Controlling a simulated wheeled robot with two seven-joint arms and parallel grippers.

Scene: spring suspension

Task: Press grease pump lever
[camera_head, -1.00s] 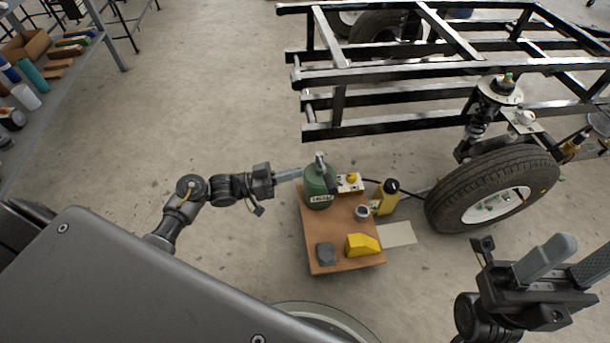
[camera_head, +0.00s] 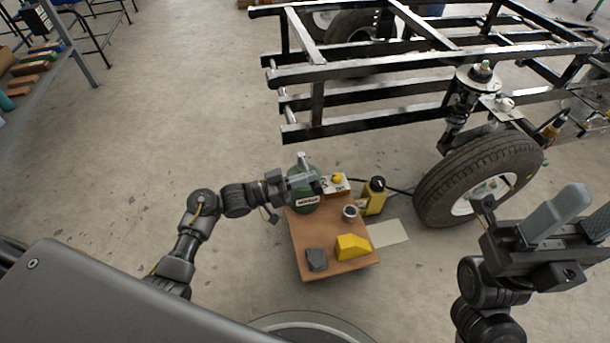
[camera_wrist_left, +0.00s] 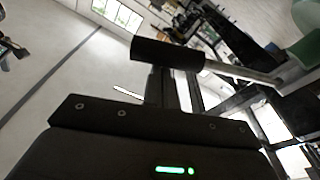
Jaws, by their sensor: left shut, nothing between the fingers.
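The green grease pump (camera_head: 304,203) stands at the back left of a small brown table. Its lever shows large in the left wrist view as a black grip (camera_wrist_left: 165,55) on a metal rod, with part of the green pump body (camera_wrist_left: 307,48) at upper right. My left gripper (camera_head: 308,181) is shut and empty, across the upper part of the pump beside the black grip. In the wrist view its fingers lie behind the grip; I cannot tell whether they touch. My right gripper (camera_head: 579,222) is open and empty at the far right.
The brown table (camera_head: 328,268) also holds a yellow block (camera_head: 352,247), a dark grey block (camera_head: 316,260) and a small round cup (camera_head: 350,212). A yellow bottle (camera_head: 374,197) stands beside it. A wheel (camera_head: 478,177) and black frame (camera_head: 345,70) are at right and behind.

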